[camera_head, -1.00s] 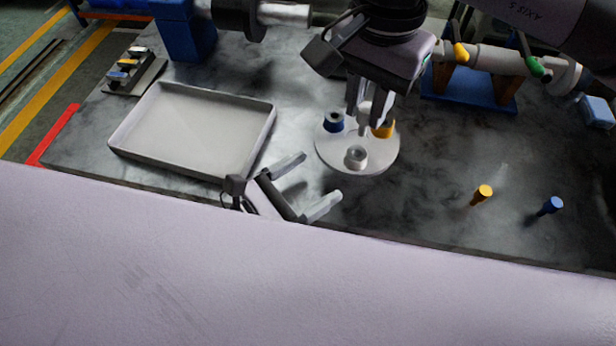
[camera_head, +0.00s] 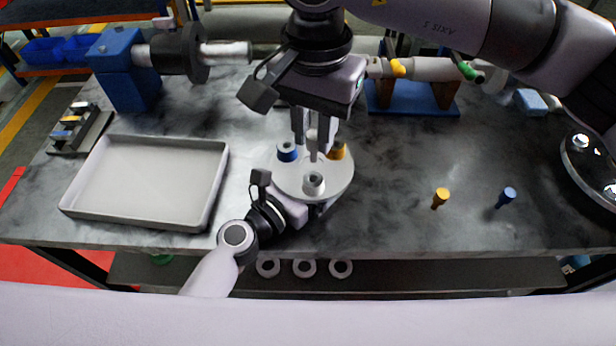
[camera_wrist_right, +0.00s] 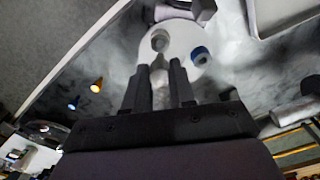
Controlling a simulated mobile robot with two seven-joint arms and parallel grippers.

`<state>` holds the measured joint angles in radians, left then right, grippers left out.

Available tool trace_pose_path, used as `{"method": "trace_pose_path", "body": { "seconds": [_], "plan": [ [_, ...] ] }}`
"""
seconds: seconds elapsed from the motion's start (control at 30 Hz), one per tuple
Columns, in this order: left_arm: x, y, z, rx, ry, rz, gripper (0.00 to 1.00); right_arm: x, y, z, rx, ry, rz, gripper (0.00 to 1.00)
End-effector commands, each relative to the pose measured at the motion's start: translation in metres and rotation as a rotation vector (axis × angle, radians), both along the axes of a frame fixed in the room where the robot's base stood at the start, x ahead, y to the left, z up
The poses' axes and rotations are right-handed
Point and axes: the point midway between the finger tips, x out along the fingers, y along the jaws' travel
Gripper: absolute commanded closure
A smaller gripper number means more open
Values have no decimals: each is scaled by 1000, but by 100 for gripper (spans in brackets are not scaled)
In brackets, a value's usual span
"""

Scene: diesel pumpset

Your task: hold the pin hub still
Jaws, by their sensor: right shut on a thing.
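The pin hub (camera_head: 335,188) is a pale round disc on the dark table in the head view. My right gripper (camera_head: 313,148) points down over the disc and is shut on the central post. The hub also shows in the right wrist view (camera_wrist_right: 182,62), ahead of the right fingers (camera_wrist_right: 160,75). My left gripper (camera_head: 300,208) is at the hub's front-left rim. Its fingertips are hidden by the disc, and I cannot tell whether they touch it.
A yellow pin (camera_head: 440,198) and a blue pin (camera_head: 506,197) stand on the table to the right. An empty grey tray (camera_head: 150,180) lies at left. A shaft on a blue stand (camera_head: 412,98) is behind. Several rings lie on the shelf below the front edge.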

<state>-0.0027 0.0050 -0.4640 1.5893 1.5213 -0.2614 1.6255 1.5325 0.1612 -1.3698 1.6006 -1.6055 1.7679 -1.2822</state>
Motion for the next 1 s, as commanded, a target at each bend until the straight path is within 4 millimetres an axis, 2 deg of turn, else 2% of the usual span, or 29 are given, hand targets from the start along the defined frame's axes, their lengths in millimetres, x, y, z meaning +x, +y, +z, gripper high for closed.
{"method": "trace_pose_path", "body": {
  "seconds": [0.27,0.5,0.53,0.57,0.6,0.63,0.67,1.0],
  "plan": [
    [1,-1,0,0,0,0,7,0,0,0,0,0,0,100],
    [1,-1,0,0,0,0,85,0,0,0,0,0,0,100],
    [1,-1,0,0,0,0,95,0,0,0,0,0,0,100],
    [1,-1,0,0,0,0,100,0,0,0,0,0,0,100],
    [1,-1,0,0,0,0,29,0,0,0,0,0,0,100],
    [1,-1,0,0,0,0,19,0,0,0,0,0,0,100],
    [1,-1,0,0,0,0,15,0,0,0,0,0,0,100],
    [1,-1,0,0,0,0,15,0,0,0,0,0,0,100]
  ]
}}
